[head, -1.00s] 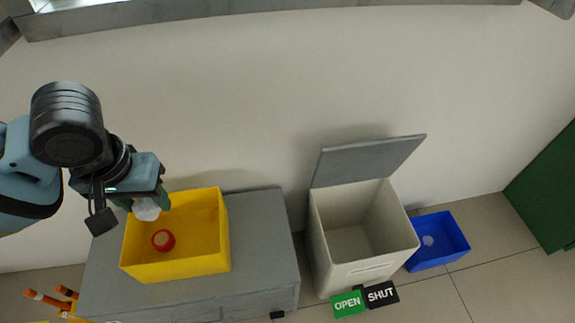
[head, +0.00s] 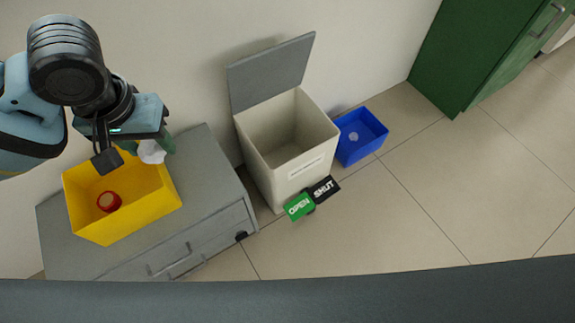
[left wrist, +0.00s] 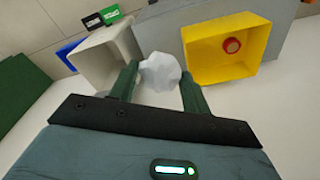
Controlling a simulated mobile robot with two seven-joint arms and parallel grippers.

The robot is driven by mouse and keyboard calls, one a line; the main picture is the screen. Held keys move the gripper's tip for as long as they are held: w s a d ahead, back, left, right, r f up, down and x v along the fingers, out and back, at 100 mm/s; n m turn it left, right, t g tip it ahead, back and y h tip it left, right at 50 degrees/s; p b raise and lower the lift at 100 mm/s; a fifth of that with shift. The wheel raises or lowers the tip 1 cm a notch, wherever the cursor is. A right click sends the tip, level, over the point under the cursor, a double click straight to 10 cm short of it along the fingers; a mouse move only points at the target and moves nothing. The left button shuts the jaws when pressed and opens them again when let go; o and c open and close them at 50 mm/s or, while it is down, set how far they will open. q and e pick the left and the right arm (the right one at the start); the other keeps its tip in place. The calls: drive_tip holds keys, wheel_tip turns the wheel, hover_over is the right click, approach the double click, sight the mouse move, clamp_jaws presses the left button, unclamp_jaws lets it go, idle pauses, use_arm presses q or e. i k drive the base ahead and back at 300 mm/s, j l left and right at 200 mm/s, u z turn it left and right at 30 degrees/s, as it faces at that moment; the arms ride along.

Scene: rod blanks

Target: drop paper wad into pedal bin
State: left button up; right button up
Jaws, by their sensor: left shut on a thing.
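A crumpled white paper wad (head: 152,151) is held in my left gripper (head: 155,145), above the right back edge of the yellow box. In the left wrist view the wad (left wrist: 160,72) sits between the two green fingers of the gripper (left wrist: 162,80). The cream pedal bin (head: 259,165) stands on the floor to the right of the gripper, its grey lid (head: 272,73) raised and its inside empty as far as I see. Green OPEN and black SHUT pedals (head: 299,206) are at its front foot. My right gripper is not in view.
The yellow box (head: 130,222) with a red round thing (head: 109,201) in it stands on a grey cabinet (head: 208,163). A blue bin (head: 363,152) with a small pale thing inside is right of the pedal bin. A green cabinet (head: 470,50) stands at the back right. The floor in front is clear.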

sight(282, 156)
drive_tip(key=i+l, duration=0.25)
drive_tip(key=i, duration=0.2)
drive_tip(key=i+l+z, duration=0.15)
drive_tip(key=i+l, duration=0.15)
drive_tip(key=i, duration=0.1)
